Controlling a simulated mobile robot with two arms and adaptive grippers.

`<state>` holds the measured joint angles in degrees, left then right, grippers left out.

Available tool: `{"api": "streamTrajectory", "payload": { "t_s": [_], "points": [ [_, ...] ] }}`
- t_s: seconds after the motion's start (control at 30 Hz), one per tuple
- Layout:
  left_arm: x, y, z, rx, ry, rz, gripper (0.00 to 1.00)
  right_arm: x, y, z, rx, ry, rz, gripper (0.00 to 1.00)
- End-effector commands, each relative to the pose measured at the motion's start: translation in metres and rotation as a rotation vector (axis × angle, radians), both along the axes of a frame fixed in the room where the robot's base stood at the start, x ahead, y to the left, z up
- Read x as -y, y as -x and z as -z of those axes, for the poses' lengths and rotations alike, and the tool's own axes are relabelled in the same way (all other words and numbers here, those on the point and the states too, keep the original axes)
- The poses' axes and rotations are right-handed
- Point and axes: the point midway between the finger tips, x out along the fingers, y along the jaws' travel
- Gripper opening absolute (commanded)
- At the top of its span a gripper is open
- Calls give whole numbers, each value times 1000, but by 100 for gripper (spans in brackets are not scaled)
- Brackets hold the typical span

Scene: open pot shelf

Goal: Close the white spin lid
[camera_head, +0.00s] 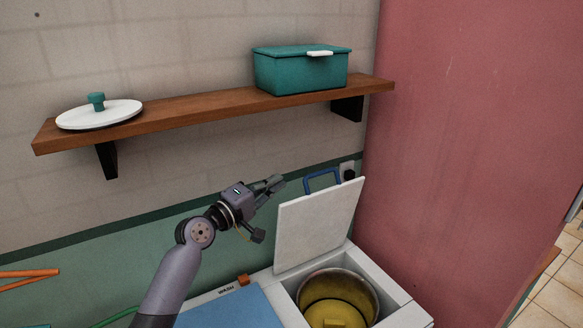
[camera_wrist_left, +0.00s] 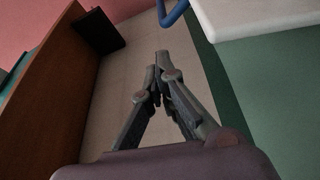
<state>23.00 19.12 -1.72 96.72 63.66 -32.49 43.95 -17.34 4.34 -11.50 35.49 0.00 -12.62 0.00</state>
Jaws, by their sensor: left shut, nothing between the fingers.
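The white spin lid (camera_head: 318,225) stands open, tilted up at the back of the tub at lower middle right in the head view. Its edge also shows at the top right of the left wrist view (camera_wrist_left: 262,16). Below it the round metal drum (camera_head: 338,290) is uncovered, with something yellow inside. My left gripper (camera_head: 272,186) is left of the lid, near its upper left edge and apart from it. In the left wrist view its fingertips (camera_wrist_left: 160,62) come together with nothing between them. My right gripper is not in view.
A wooden shelf (camera_head: 215,110) runs above the arm, holding a white round lid (camera_head: 100,114) with a green knob and a teal box (camera_head: 300,72). A blue loop (camera_head: 322,175) shows behind the spin lid. A pink wall (camera_head: 460,140) stands at right.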

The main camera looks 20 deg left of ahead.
Motion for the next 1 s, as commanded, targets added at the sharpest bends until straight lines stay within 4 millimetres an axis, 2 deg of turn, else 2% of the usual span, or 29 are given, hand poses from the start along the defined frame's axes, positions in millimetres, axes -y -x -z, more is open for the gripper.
{"api": "streamTrajectory", "payload": {
  "t_s": [0.13, 0.4, 0.6, 1.0],
  "points": [
    [13, -26, -5, 0, 2, 0, 0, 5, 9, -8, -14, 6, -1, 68],
    [27, -56, -4, -1, 0, 0, 0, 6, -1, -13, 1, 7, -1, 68],
    [30, -62, -4, 0, -3, 0, 0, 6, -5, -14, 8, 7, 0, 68],
    [32, -59, -3, 7, -10, 1, 0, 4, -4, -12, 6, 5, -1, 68]
  ]
}}
